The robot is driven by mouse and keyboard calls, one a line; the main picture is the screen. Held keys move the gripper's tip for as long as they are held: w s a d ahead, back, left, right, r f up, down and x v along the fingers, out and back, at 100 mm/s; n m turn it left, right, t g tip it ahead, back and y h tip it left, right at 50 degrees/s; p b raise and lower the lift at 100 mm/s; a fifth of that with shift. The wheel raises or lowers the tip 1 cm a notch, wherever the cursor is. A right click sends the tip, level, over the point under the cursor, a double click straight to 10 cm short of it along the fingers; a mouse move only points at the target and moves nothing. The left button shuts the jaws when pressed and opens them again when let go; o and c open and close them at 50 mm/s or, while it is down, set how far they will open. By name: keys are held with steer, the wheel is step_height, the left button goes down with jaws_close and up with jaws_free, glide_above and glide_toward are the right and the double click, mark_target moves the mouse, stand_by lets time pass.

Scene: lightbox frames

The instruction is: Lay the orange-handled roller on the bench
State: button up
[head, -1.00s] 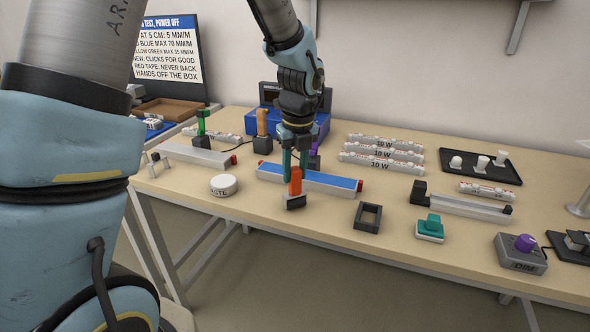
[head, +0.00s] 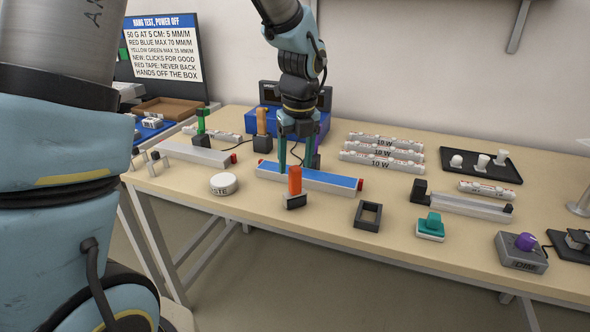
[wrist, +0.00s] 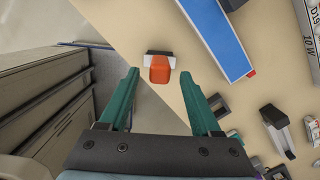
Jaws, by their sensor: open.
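The orange-handled roller (head: 295,187) stands upright on the bench (head: 330,212) near its front edge, with its dark base down and its orange handle up. In the wrist view the roller (wrist: 159,67) shows from above, ahead of and between my fingertips. My gripper (head: 297,168) is open and empty. In the head view it is behind the roller, over the blue-topped bar (head: 325,180). In the wrist view the green fingers of my gripper (wrist: 160,82) are spread wide and apart from the roller.
A white round tape (head: 223,184) lies left of the roller and a black square frame (head: 368,215) right of it. Green-handled (head: 202,122) and orange-handled (head: 262,125) tools stand behind, by a blue box (head: 320,122). Bare bench lies around the roller.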

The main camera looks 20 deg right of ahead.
step_height(320, 180, up, 9)
steer(key=s, duration=0.1)
steer(key=a+f+n, duration=0.3)
steer(key=a+n, duration=0.7)
steer(key=n, duration=0.1)
steer(key=s+a+f+n, duration=0.1)
steer(key=a+f+n, duration=0.3)
steer(key=a+n, duration=0.6)
steer(key=s+a+f+n, duration=0.1)
steer(key=a+f+n, duration=0.2)
steer(key=a+n, duration=0.7)
steer(key=n, duration=0.3)
steer(key=shift+s+f+n+b, duration=0.2)
steer(key=shift+n+b, duration=0.1)
steer(key=shift+b, duration=0.1)
